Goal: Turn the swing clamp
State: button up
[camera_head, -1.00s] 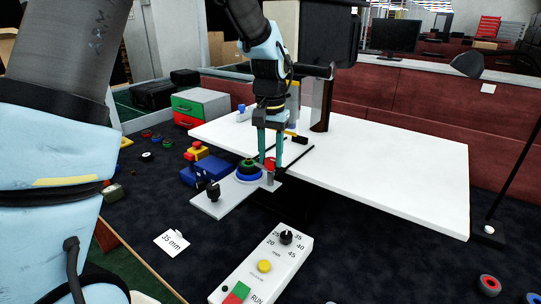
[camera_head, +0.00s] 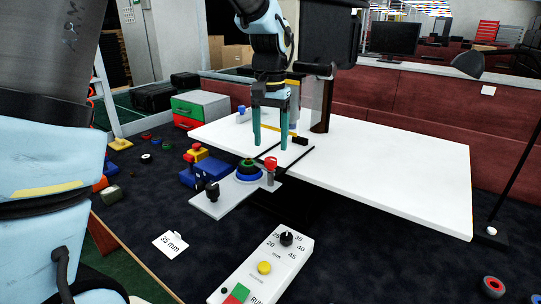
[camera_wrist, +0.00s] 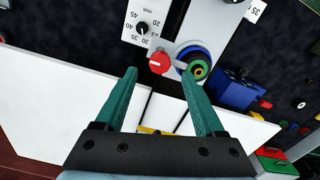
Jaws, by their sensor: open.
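The swing clamp appears to be the red-topped part (camera_head: 270,163) on a short grey post, at the right of a grey plate (camera_head: 208,207). Its round red top with a pale mark also shows in the wrist view (camera_wrist: 159,63). Beside it on the plate is a stack of blue, green and black rings (camera_head: 248,170). My gripper (camera_head: 270,146) is open and empty, fingers pointing down, above and a little behind the red top. In the wrist view the red top lies just beyond the gap between my fingertips (camera_wrist: 159,73).
A blue box with a red button (camera_head: 190,158) is at left. A white control panel (camera_head: 265,268) is in front. The white table (camera_head: 390,165) is mostly clear, with dark rails and a yellow bar near my gripper.

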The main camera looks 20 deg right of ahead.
aim_at(270, 159)
notch_tip(270, 159, up, 6)
jog(key=b, duration=0.1)
dwell(0.5)
jog(key=w+a+f+n, duration=0.2)
jog(key=a+f, duration=0.2)
jog(key=a, duration=0.5)
jog(key=w+a+f+n, duration=0.1)
jog(key=a+f+n, duration=0.15)
jog(key=a, duration=0.65)
jog(key=s+a+f+n, duration=0.2)
jog(key=s+a+f, duration=0.1)
jog(key=a, duration=0.5)
jog(key=s+a+f+n+t, duration=0.1)
jog(key=s+a+f, duration=0.2)
jog(key=a, duration=0.4)
jog(key=shift+s+a+f+n+t, duration=0.3)
jog(key=shift+s+a+f+n, duration=0.05)
jog(key=shift+f, duration=0.3)
